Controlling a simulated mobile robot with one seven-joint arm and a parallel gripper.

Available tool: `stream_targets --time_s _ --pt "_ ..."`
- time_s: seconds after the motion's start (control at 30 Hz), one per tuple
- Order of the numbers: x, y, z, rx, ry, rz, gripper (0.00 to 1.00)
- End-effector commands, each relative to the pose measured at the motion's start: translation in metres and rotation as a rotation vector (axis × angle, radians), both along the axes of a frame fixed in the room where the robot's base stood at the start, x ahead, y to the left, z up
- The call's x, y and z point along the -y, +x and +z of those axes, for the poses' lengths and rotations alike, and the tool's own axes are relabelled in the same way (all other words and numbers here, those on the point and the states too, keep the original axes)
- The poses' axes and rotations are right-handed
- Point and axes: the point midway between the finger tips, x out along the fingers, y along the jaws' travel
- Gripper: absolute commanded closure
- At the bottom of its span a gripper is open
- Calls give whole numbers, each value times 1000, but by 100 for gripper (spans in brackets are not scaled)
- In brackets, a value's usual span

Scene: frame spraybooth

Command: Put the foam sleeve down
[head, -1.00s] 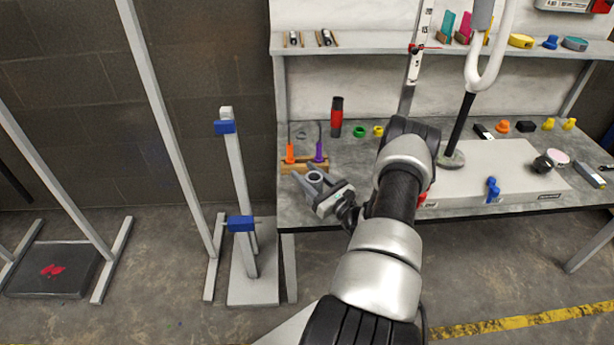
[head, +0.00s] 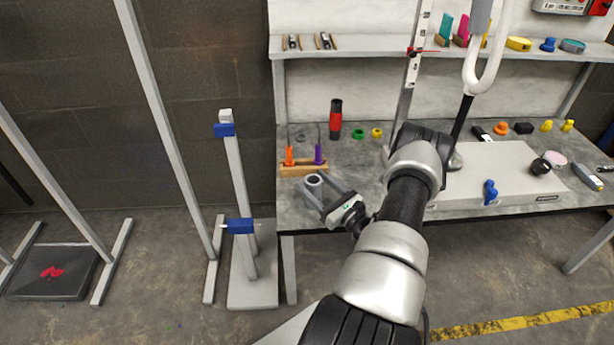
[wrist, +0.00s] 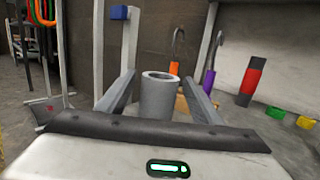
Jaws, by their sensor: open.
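The foam sleeve is a short grey hollow cylinder (head: 313,184) standing upright on the bench top near its left front part. It also shows in the wrist view (wrist: 157,98), between the two fingers, with its open top visible. My gripper (head: 325,190) is open around the sleeve, one finger on each side. In the wrist view (wrist: 160,90) a gap shows between the sleeve and the right finger; the left side looks close, and I cannot tell whether it touches. The sleeve's base is partly hidden by the gripper body in the wrist view.
A wooden holder (head: 292,170) with orange- and purple-handled tools stands just behind the sleeve. A red and black cylinder (head: 335,120), a green ring (head: 358,134) and a yellow ring (head: 377,132) are farther back. A stand with blue clamps (head: 240,225) is left of the bench.

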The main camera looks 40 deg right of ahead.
Motion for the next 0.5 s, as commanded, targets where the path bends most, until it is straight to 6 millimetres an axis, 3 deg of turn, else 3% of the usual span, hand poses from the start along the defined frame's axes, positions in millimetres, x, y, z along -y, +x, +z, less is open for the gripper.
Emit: stream_targets --time_s 0.2,0.5 --pt "6 -48 -6 -1 2 -4 40" --pt "8 -79 -11 0 1 -1 40"
